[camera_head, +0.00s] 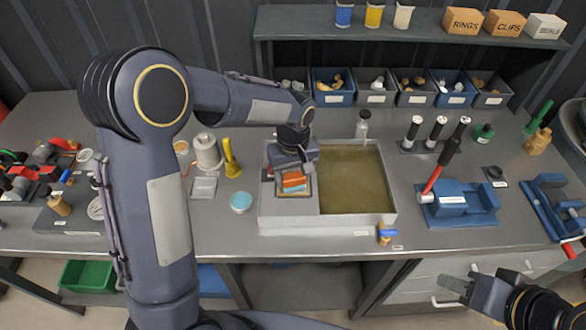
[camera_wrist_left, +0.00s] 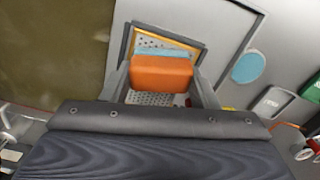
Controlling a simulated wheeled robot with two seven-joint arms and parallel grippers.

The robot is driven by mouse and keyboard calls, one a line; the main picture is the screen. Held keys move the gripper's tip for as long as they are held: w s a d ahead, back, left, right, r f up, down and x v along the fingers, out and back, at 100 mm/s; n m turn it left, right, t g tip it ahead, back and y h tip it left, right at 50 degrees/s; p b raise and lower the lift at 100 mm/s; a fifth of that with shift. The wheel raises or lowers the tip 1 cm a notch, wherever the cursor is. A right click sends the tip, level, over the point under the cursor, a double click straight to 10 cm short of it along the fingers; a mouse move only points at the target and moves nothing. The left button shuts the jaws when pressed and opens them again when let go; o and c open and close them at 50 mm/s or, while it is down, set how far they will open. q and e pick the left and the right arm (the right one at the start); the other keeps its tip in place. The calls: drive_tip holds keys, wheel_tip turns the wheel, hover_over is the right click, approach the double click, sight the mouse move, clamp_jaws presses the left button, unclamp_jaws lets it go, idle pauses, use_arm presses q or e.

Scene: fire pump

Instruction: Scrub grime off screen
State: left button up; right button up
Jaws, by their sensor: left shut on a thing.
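The screen, a small framed panel, lies on the pale ledge left of the murky basin in the head view (camera_head: 306,194) and shows in the left wrist view (camera_wrist_left: 203,59). My left gripper (camera_head: 293,176) is over the screen, shut on an orange block (camera_wrist_left: 162,73), which also shows in the head view (camera_head: 294,180). The block is over or against the mesh; contact is hard to tell. My right gripper (camera_head: 458,284) is low at the right, apart from the bench; its jaw opening is unclear.
The basin (camera_head: 392,205) of brownish water lies right of the screen. A light-blue round item (camera_head: 241,201), a yellow funnel-like item (camera_head: 231,160) and a grey labelled block (camera_head: 204,187) stand left.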

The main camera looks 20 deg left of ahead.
use_arm(q)
drive_tip(key=shift+s+d, duration=0.2)
drive_tip(key=shift+s, duration=0.65)
drive_tip(key=shift+r, duration=0.1)
drive_tip(key=shift+w+r+p, duration=0.15)
drive_tip(key=shift+r+p, duration=2.05)
drive_tip(key=shift+r, duration=0.75)
drive_tip(key=shift+r, duration=0.1)
drive_tip(key=shift+r+p, duration=1.2)
drive_tip(key=shift+r, duration=0.3)
drive_tip(key=shift+f, duration=0.1)
drive_tip(key=f+t+b, duration=0.1)
drive_tip(key=f+b, duration=0.1)
drive_tip(key=b, duration=0.1)
drive_tip(key=shift+f+y+b, duration=0.15)
drive_tip(key=shift+y+b, duration=0.25)
drive_tip(key=shift+b, duration=0.5)
